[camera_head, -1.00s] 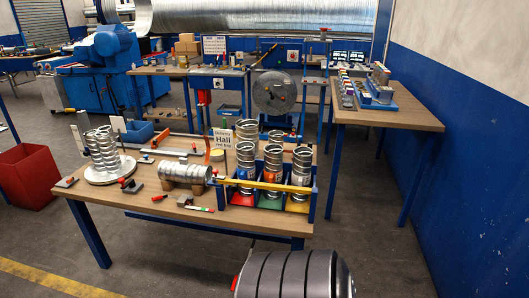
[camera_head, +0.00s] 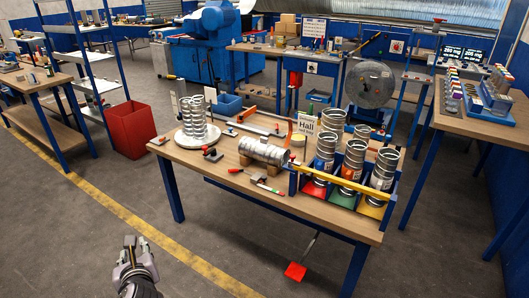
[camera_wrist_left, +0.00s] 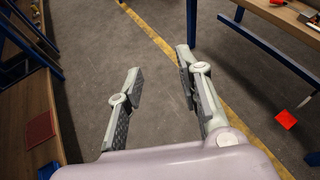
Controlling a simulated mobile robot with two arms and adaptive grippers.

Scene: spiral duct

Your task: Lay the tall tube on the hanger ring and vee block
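Silver spiral tubes (camera_head: 194,120) stand upright close together on a round pale plate (camera_head: 178,140) at the table's left end. Another ribbed tube (camera_head: 264,151) lies on its side on brown wooden supports near the middle. More tubes (camera_head: 326,152) stand in a blue rack with coloured bays at the right; which tube is the tall one I cannot tell. I cannot pick out the hanger ring or vee block with certainty. My left gripper (camera_head: 133,246) is over the floor, left of and well away from the table. In the left wrist view it (camera_wrist_left: 160,88) is open and empty. My right gripper is not in view.
A yellow bar (camera_head: 335,187) crosses the rack's front. Clamps and small tools lie on the table (camera_head: 225,172). A red bin (camera_head: 131,129) stands left; a red-headed tool (camera_head: 296,270) is under the table's front. Floor around my left gripper is clear.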

